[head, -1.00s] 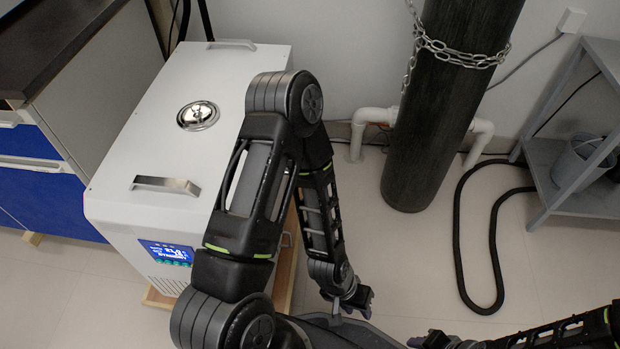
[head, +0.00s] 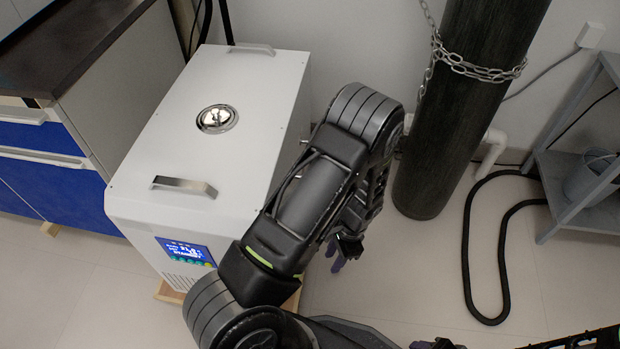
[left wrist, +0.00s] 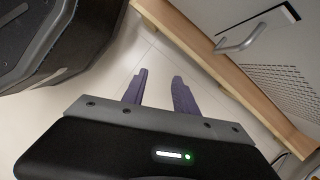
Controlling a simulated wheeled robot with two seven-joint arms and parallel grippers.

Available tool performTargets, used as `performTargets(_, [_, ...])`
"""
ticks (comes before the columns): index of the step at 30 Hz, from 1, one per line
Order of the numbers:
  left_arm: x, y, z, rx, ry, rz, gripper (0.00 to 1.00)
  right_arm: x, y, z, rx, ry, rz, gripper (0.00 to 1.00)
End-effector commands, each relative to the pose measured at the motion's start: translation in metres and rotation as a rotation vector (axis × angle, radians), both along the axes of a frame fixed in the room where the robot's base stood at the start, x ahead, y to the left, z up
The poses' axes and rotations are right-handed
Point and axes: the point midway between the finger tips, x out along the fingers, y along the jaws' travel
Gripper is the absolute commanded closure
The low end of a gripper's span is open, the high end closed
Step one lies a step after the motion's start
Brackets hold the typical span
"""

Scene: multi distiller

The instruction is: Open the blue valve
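No blue valve can be made out in either view. The white machine (head: 225,110) with a lit blue display (head: 186,250) stands left of my left arm, and its right side is largely hidden. My left gripper (head: 337,258) hangs over the floor to the right of the machine. In the left wrist view, its two purple fingers (left wrist: 159,80) are apart with only floor between them. The machine's vented side panel and a metal handle (left wrist: 243,38) show to the right of the fingers. My right gripper (head: 436,344) is barely in frame at the bottom edge.
A dark gas cylinder (head: 460,120) with a chain (head: 475,70) stands against the wall. A black hose (head: 468,250) loops on the floor beside a grey shelf (head: 585,170). A wooden base (left wrist: 205,50) edges the machine. Floor between machine and hose is clear.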

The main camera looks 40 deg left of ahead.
Motion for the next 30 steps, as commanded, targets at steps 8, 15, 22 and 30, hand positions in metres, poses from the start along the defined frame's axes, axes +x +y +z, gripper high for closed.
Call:
performTargets(8, [0.093,0.091,0.141,0.342,0.234,-0.404,0.65,-0.003,0.001,0.019,0.002,0.007,0.005,0.43])
performTargets(15, [0.111,0.103,0.191,0.431,0.311,-0.466,0.65,-0.004,0.001,0.02,0.003,0.009,0.007,0.43])
performTargets(22, [0.111,0.103,0.19,0.429,0.312,-0.464,0.65,-0.004,0.001,0.02,0.003,0.009,0.006,0.43])
performTargets(30, [0.105,0.113,0.176,0.428,0.313,-0.462,0.65,-0.003,-0.001,0.013,0.001,0.007,0.004,0.43])
